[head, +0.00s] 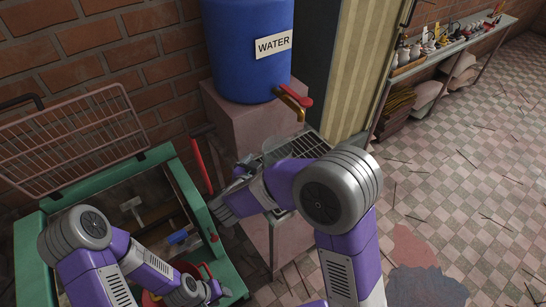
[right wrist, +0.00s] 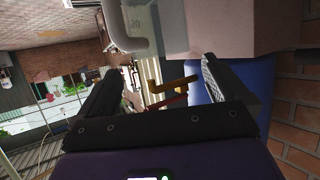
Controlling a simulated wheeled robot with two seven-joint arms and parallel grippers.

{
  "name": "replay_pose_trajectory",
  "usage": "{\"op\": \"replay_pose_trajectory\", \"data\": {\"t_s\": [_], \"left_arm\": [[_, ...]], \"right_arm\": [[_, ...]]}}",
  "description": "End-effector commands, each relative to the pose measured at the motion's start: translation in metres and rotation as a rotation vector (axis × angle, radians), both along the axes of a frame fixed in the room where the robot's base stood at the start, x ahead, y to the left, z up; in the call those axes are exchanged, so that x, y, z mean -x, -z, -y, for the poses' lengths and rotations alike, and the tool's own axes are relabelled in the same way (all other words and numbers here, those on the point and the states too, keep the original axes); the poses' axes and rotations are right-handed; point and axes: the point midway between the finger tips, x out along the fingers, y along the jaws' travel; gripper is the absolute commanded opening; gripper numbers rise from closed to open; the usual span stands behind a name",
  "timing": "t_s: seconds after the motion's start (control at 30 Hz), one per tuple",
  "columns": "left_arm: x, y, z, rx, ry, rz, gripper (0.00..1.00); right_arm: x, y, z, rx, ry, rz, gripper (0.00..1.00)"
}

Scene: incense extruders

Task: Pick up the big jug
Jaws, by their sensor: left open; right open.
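A clear jug (head: 293,147) stands on the drain grate below the water tap, partly hidden by my right arm. In the right wrist view the see-through jug (right wrist: 171,28), with faint marks and a pale curved handle (right wrist: 124,32), lies just past the fingertips. My right gripper (head: 250,165) is open and empty, at the left side of the jug; its two fingers (right wrist: 160,68) stand apart in the wrist view. Whether a finger touches the jug I cannot tell. My left gripper (head: 216,289) is low at the front, by a red bucket (head: 153,299), far from the jug.
A blue water barrel (head: 245,40) with a brass tap (head: 291,99) and red handle stands on a pink pedestal (head: 225,110). A green-framed box (head: 183,187) with tools and an open wire lid is left. A shelf (head: 440,55) is at the back right. Floor is open at right.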

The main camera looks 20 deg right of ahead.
Motion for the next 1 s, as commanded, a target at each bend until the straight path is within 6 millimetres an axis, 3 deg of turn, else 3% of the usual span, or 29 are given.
{"op": "replay_pose_trajectory", "data": {"t_s": [0.6, 0.8, 0.83, 1.0], "left_arm": [[0.0, 0.021, 0.0, 0.0, -0.001, -0.001, 0.43], [0.0, 0.02, 0.0, 0.0, -0.001, -0.001, 0.43], [0.0, 0.02, 0.0, 0.0, 0.0, -0.001, 0.43], [0.0, 0.02, 0.0, 0.0, 0.0, -0.001, 0.43]], "right_arm": [[-0.053, 0.03, 0.039, -0.001, 0.001, 0.0, 1.0], [-0.055, 0.029, 0.039, -0.001, -0.001, -0.001, 1.0], [-0.054, 0.029, 0.039, -0.001, -0.001, -0.001, 0.98], [-0.054, 0.029, 0.039, -0.001, -0.001, -0.001, 0.72]]}}
